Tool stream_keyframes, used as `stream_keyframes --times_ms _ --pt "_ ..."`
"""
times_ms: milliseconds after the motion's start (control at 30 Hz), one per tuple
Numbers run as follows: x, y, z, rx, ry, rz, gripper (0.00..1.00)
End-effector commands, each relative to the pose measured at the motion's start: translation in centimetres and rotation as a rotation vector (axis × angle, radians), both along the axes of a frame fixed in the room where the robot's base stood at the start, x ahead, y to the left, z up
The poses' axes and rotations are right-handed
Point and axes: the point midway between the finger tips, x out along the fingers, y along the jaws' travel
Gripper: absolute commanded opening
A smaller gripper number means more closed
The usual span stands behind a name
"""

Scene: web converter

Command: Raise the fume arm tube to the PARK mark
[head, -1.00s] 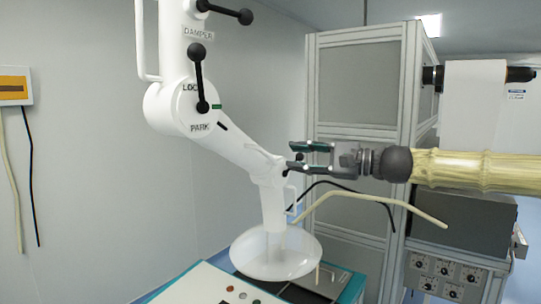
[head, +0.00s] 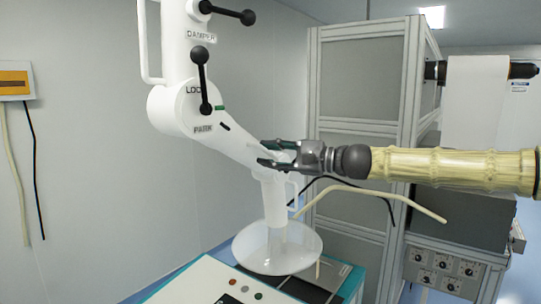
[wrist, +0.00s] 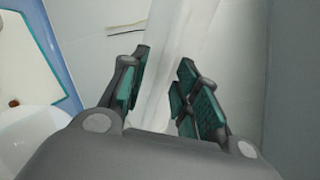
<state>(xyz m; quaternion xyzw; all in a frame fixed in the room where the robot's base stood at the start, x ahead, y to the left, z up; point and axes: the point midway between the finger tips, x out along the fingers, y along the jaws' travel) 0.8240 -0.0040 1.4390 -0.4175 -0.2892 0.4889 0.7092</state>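The white fume arm tube (head: 235,150) slopes down to the right from a round joint (head: 182,108) and ends in a clear hood (head: 277,248). The joint carries a black-knobbed lever, a LOCK label and a PARK label (head: 203,129). A black line on the tube sits right of PARK, and a green mark sits higher. My gripper (head: 272,152) is at the tube's lower part, near its bend. In the wrist view the open fingers (wrist: 160,90) stand on either side of the white tube (wrist: 172,65). A gap shows beside the tube, so contact is not clear.
A grey framed cabinet (head: 362,90) stands behind my gripper. A bench panel with buttons (head: 215,285) lies below the hood. A beige bent rod (head: 385,196) and a black cable pass below my arm. A white wall is at left.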

Motion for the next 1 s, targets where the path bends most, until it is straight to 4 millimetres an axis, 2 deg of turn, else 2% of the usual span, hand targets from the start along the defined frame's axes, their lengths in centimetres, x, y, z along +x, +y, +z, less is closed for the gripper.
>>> stream_keyframes --times_ms 33,133,400,567,767,1000 --pt "0.0 0.0 0.0 0.000 0.000 0.000 0.19" --pt "0.0 0.0 0.0 0.000 0.000 0.000 0.01" --pt "0.0 0.0 0.1 -0.001 -0.002 -0.001 0.00" --pt "0.4 -0.3 0.9 -0.017 -0.025 -0.002 0.00" --pt "1.3 -1.0 3.5 -0.074 -0.105 -0.004 0.00" --pt "2.4 -1.8 7.7 -0.170 -0.237 -0.006 0.00"
